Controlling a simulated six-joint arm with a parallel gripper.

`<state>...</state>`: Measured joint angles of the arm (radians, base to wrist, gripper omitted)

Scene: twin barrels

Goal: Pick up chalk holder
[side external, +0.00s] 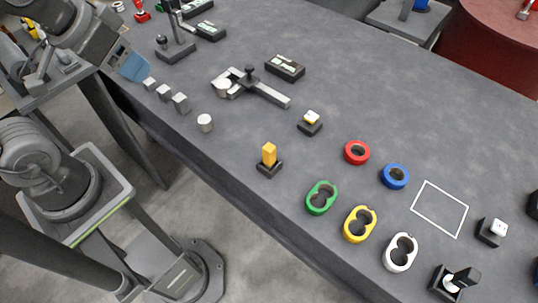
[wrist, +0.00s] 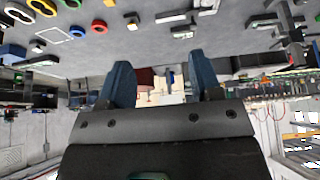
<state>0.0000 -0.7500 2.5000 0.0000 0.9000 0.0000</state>
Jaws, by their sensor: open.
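No object in view is plainly marked as the chalk holder. A likely candidate is the upright yellow stick in a small black base (side external: 268,160), near the front edge of the table in the side view. Another is the low black block with a white and yellow top (side external: 310,122) behind it. I cannot tell which it is. My gripper (side external: 132,66) is at the upper left of the side view, over the table's left end and far from both. In the wrist view its two blue fingers (wrist: 160,62) stand apart with nothing between them.
A caliper-like tool (side external: 262,90) and grey blocks (side external: 180,103) lie nearer my gripper.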

